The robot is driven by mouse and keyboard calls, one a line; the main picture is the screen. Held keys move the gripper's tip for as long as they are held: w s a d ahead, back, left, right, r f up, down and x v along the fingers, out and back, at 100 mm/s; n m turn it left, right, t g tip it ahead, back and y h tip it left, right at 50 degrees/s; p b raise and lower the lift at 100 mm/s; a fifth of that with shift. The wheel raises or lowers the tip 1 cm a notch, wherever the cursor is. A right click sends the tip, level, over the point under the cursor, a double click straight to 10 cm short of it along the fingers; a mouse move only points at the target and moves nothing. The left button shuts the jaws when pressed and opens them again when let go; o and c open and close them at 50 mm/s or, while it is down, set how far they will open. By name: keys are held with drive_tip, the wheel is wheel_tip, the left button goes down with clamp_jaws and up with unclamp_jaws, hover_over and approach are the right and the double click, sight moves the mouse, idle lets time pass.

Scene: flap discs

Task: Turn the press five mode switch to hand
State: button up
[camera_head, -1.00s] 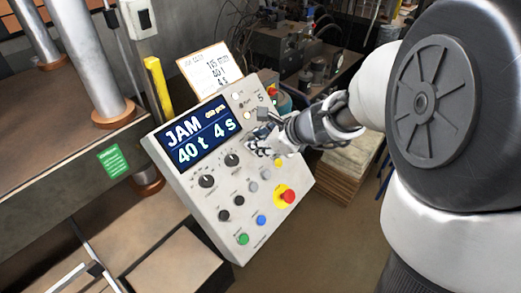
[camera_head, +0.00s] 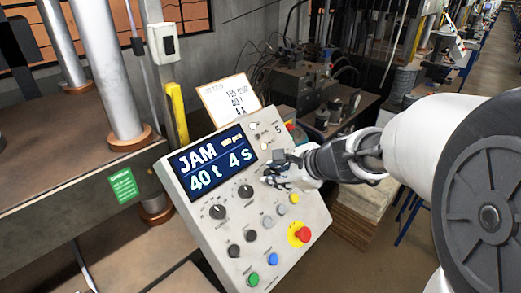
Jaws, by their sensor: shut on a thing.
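The press five control panel (camera_head: 213,232) is a tilted grey box marked 5. Its display (camera_head: 212,163) reads JAM, 40 t, 4 s. Two black dials (camera_head: 217,211) and (camera_head: 246,191) show below the display. My gripper (camera_head: 270,176) is at the panel's upper right, just right of the display and in line with the dials. It is shut on a small control there, the mode switch by its place. The fingers hide the switch, so its pointer and setting cannot be read.
Below the gripper are several push buttons, including a blue one (camera_head: 273,259), and a red emergency stop (camera_head: 303,235) on yellow. A paper card (camera_head: 229,97) stands behind the panel. A yellow post (camera_head: 177,112) and press columns (camera_head: 103,70) stand at left.

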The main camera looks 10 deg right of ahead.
drive_tip(key=o, duration=1)
drive_tip(key=shift+o, duration=0.2)
drive_tip(key=v, duration=0.7)
drive_tip(key=shift+s+r, duration=0.2)
drive_tip(key=s+a+f+n+g+b, duration=0.35)
drive_tip(key=s+a+n, duration=0.25)
drive_tip(key=s+n, duration=0.45)
drive_tip(key=s+d+f+n+h+b, duration=0.2)
drive_tip(key=s+f+n, duration=0.4)
drive_tip(key=s+n, duration=0.6)
drive_tip(key=d+h, duration=0.1)
drive_tip(key=h, duration=0.1)
drive_tip(key=shift+d+f+h, duration=0.15)
drive_tip(key=shift+f+h, duration=0.05)
drive_tip(key=shift+h, duration=0.2)
